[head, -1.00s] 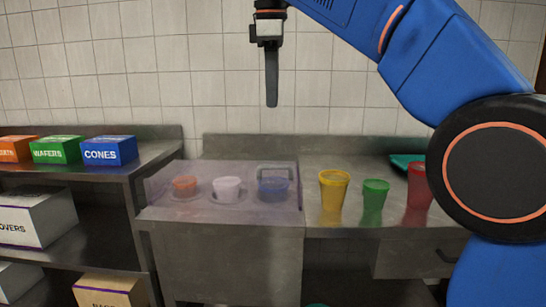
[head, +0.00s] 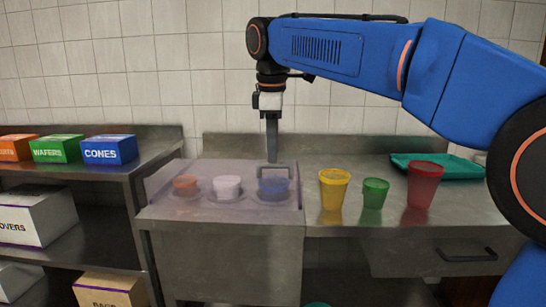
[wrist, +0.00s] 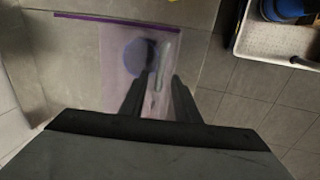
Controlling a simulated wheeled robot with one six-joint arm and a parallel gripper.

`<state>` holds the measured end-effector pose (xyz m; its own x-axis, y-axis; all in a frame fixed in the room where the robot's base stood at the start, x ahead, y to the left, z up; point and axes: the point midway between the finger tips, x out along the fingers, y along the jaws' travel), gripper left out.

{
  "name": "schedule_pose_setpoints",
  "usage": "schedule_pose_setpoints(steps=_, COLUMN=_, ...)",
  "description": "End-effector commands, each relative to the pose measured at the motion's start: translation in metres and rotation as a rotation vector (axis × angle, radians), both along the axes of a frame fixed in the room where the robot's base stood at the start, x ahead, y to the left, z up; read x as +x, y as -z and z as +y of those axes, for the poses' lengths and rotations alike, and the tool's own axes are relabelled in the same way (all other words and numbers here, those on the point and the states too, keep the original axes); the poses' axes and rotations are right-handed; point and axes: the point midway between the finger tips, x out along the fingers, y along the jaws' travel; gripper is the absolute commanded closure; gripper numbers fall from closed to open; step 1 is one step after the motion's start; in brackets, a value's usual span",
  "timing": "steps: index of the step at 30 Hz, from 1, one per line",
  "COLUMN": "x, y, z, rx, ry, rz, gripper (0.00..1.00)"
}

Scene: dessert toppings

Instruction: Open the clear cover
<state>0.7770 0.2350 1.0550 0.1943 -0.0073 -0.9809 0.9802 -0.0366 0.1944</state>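The clear cover (head: 160,180) is a see-through, purple-tinted lid. It lies closed over the steel topping station, above the orange, white and blue tubs. Its grey bar handle (head: 289,172) stands near the right end, behind the blue tub (head: 273,187). My gripper (head: 272,160) points straight down at the handle. In the wrist view, my gripper (wrist: 162,79) has its two dark fingers apart, with the pale handle (wrist: 165,52) lined up in the gap between them. The cover's purple edge (wrist: 100,17) also shows there. I cannot tell whether the fingers touch the handle.
A yellow cup (head: 333,188), a green cup (head: 374,193) and a red cup (head: 423,184) stand on the counter to the right. A teal tray (head: 455,168) lies behind them. A shelf with boxes (head: 109,150) is at left. The tiled wall is behind.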

Motion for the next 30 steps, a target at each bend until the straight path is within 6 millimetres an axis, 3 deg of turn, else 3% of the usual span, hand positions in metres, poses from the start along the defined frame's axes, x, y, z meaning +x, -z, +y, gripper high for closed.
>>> schedule_pose_setpoints(steps=6, x=0.004, y=0.022, z=0.000, rx=-0.001, ry=0.000, rz=0.001, gripper=0.71)
schedule_pose_setpoints(steps=18, x=0.005, y=0.027, z=0.000, rx=0.000, ry=0.000, rz=-0.001, gripper=0.71)
schedule_pose_setpoints(steps=22, x=0.005, y=0.027, z=0.000, rx=0.000, ry=0.000, rz=-0.001, gripper=1.00)
schedule_pose_setpoints(steps=30, x=0.008, y=0.027, z=0.000, rx=0.000, ry=0.001, rz=0.000, gripper=1.00)
